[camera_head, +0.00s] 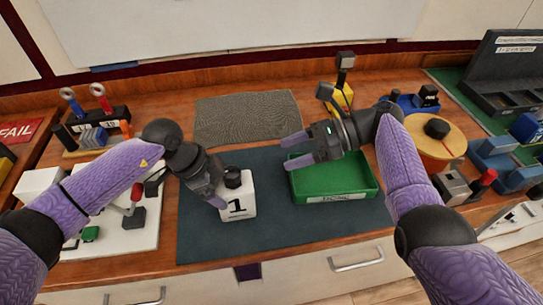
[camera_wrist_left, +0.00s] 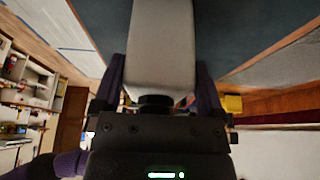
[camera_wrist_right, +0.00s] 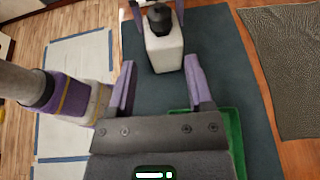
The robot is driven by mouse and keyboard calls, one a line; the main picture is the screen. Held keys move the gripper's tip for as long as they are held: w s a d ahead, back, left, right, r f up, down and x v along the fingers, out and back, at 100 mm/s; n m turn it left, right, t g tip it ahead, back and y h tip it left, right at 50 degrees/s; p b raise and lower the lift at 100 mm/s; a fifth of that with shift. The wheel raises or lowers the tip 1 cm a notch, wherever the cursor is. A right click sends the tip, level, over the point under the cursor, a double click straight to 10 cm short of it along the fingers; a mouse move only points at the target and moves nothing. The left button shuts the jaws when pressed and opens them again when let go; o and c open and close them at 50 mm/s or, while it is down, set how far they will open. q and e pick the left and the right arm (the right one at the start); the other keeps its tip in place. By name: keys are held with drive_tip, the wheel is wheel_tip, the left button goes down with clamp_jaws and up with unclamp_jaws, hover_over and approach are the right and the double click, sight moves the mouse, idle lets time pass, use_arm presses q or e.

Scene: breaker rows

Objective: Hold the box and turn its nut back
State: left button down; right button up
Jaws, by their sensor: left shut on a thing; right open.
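A white box (camera_head: 240,205) marked "1" stands on the dark mat left of the green tray. A black round nut (camera_head: 232,178) sits on its top. My left gripper (camera_head: 222,192) is shut on the box; in the left wrist view its fingers flank the grey-looking box (camera_wrist_left: 160,45), with the nut (camera_wrist_left: 155,101) near the palm. My right gripper (camera_head: 292,150) is open and empty above the tray's left edge, right of the box and apart from it. In the right wrist view the box (camera_wrist_right: 163,52) and nut (camera_wrist_right: 160,18) lie ahead, beyond my open right fingers (camera_wrist_right: 160,65).
The green tray (camera_head: 340,182) on the mat (camera_head: 285,235) looks empty. A grey textured pad (camera_head: 247,115) lies behind. A yellow device (camera_head: 341,98) stands behind the tray, a round wooden disc (camera_head: 440,143) to the right. A white board (camera_head: 125,230) with levers is at left.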

sight(240, 177)
drive_tip(key=shift+o, duration=1.4)
drive_tip(key=f+t+y, duration=0.1)
drive_tip(key=s+f+m+t+y, duration=0.1)
drive_tip(key=s+f+m+t, duration=0.1)
drive_tip(key=f, duration=0.1)
drive_tip(key=shift+s+d+y, duration=0.25)
drive_tip(key=shift+y, duration=0.15)
drive_tip(key=a+m+t, duration=0.1)
drive_tip(key=a, duration=0.2)
drive_tip(key=a+m+t+y, duration=0.1)
drive_tip(key=a, duration=0.3)
drive_tip(key=a+f+m+t, duration=0.1)
drive_tip(key=a+t, duration=0.1)
drive_tip(key=a, duration=0.1)
drive_tip(key=shift+s+a, duration=0.2)
drive_tip(key=shift+a, duration=0.15)
drive_tip(key=shift+c, duration=0.3)
